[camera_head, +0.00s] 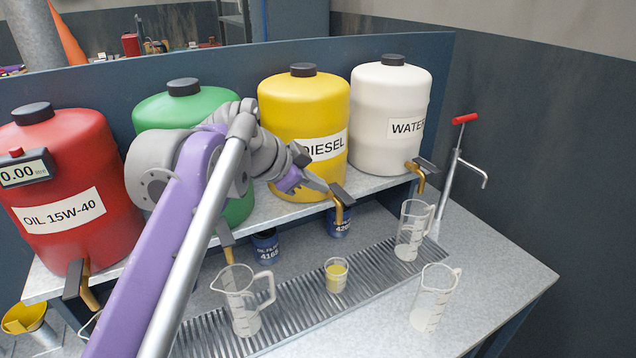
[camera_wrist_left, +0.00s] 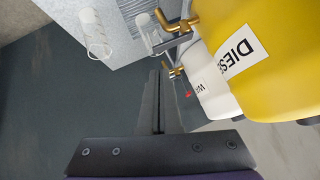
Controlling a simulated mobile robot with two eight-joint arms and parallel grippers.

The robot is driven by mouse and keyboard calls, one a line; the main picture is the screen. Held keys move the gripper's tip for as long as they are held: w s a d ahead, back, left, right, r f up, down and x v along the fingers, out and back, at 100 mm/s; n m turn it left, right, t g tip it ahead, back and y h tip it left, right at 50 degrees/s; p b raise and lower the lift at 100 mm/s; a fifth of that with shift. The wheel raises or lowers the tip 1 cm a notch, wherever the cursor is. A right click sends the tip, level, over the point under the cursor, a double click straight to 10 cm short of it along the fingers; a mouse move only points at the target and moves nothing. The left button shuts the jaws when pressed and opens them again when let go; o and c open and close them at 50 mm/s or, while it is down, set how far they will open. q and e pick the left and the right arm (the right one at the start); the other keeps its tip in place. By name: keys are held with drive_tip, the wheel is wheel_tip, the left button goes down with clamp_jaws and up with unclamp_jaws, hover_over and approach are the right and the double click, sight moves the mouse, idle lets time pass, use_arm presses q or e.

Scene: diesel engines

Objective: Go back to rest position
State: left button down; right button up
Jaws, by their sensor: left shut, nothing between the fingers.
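My left gripper (camera_head: 322,187) is shut and empty in the head view, in front of the yellow diesel tank (camera_head: 304,108) and close to the diesel tap handle (camera_head: 341,194). Its closed fingers (camera_wrist_left: 158,103) also show in the left wrist view, with nothing between them. My left arm crosses the head view from the bottom left and hides part of the green tank (camera_head: 184,106). My right gripper is not in view.
A red oil tank (camera_head: 72,183) and a white water tank (camera_head: 389,118) share the shelf. Below, a small beaker of yellow liquid (camera_head: 336,275) stands on the drain grate (camera_head: 300,300), among clear jugs (camera_head: 243,301) (camera_head: 412,231) (camera_head: 434,298). A red-handled pump (camera_head: 456,160) is at right.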

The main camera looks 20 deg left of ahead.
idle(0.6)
use_arm(q)
drive_tip(key=s+f+n+g+y, duration=0.1)
drive_tip(key=s+f+n, duration=0.4)
drive_tip(key=s+f, duration=0.5)
drive_tip(key=s+a+f+n+g+y, duration=0.1)
drive_tip(key=s+f+n+y, duration=0.2)
drive_tip(key=s+f, duration=0.8)
wheel_tip(320, 180, down, 11)
drive_tip(key=n, duration=0.2)
drive_tip(key=shift+s+r+n+g, duration=0.15)
drive_tip(key=shift+s+n+g, duration=0.1)
drive_tip(key=shift+n+g, duration=0.05)
